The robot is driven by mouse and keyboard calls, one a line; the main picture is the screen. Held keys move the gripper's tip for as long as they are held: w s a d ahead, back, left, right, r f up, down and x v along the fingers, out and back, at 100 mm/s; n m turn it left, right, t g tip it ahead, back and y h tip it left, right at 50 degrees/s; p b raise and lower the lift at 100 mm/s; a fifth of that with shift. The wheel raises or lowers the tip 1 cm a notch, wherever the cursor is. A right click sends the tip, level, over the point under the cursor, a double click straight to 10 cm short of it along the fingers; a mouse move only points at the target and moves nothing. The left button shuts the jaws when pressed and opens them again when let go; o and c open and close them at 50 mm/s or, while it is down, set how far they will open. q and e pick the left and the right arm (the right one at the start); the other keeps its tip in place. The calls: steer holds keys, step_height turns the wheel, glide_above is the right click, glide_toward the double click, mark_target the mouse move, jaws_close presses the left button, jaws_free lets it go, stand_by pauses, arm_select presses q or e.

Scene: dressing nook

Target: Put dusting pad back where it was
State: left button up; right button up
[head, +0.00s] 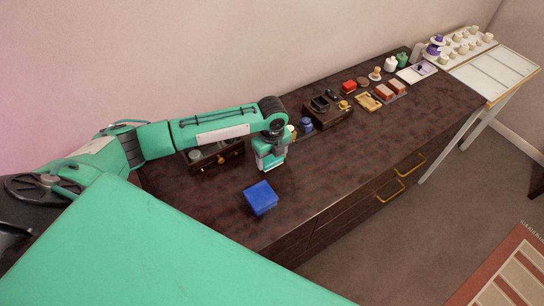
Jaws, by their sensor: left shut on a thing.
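A blue block-shaped pad (261,198), which I take to be the dusting pad, shows near the front edge of the dark dresser top (330,165). My left gripper (265,170) reaches down just behind it and is shut on it. The fingertips are hard to make out against the dark wood. I cannot tell whether the pad touches the dresser top. My right gripper is not in view.
A dark wooden box (215,155) stands behind my left arm, and a small blue jar (306,125) is right of the gripper. The front middle is clear.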

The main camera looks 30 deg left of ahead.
mark_target(272, 160)
arm_select(q)
steer(key=shift+f, duration=0.65)
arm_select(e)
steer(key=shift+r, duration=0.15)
arm_select(q)
steer(key=shift+f, duration=0.1)
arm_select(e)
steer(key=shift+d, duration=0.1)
arm_select(q)
steer(key=o, duration=0.9)
steer(key=shift+f, duration=0.1)
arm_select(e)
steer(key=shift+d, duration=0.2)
arm_select(q)
steer(key=shift+o, duration=0.2)
step_height(272, 160, up, 12)
steer(key=b, duration=0.2)
steer(key=shift+r, duration=0.25)
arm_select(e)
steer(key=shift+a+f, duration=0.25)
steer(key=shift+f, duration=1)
arm_select(q)
steer(key=shift+d+f, duration=0.1)
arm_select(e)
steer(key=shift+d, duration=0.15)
